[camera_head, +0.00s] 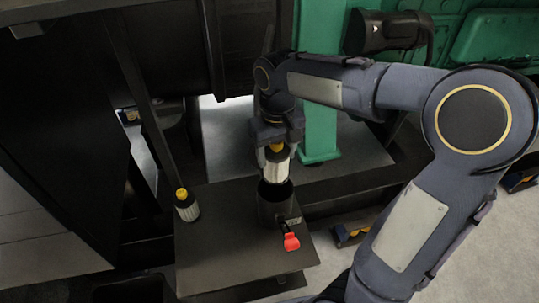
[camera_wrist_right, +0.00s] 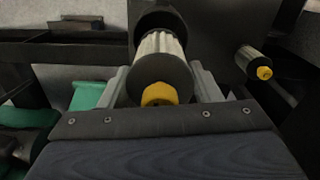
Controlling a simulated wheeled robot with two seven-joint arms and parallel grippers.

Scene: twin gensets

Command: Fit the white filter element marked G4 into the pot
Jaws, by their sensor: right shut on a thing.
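A pleated white filter element (camera_head: 277,170) with a yellow end nut is held upright by my right gripper (camera_head: 275,148). Its lower end is at the mouth of the dark round pot (camera_head: 272,211); I cannot tell whether it is just above or slightly inside. In the right wrist view, my gripper (camera_wrist_right: 162,88) is shut around the filter element (camera_wrist_right: 158,46) near its black cap, with the pot (camera_wrist_right: 160,19) opening beyond it. A similar second white element (camera_head: 187,208) stands on the bench at left. No G4 mark is readable on either. My left gripper is not in view.
The pot stands on a dark bench (camera_head: 215,255) with clear room at its front left. A red-handled valve (camera_head: 291,242) sticks out at the pot's front. A green post (camera_head: 320,90) rises close behind, and dark machinery (camera_head: 170,50) is at the back left.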

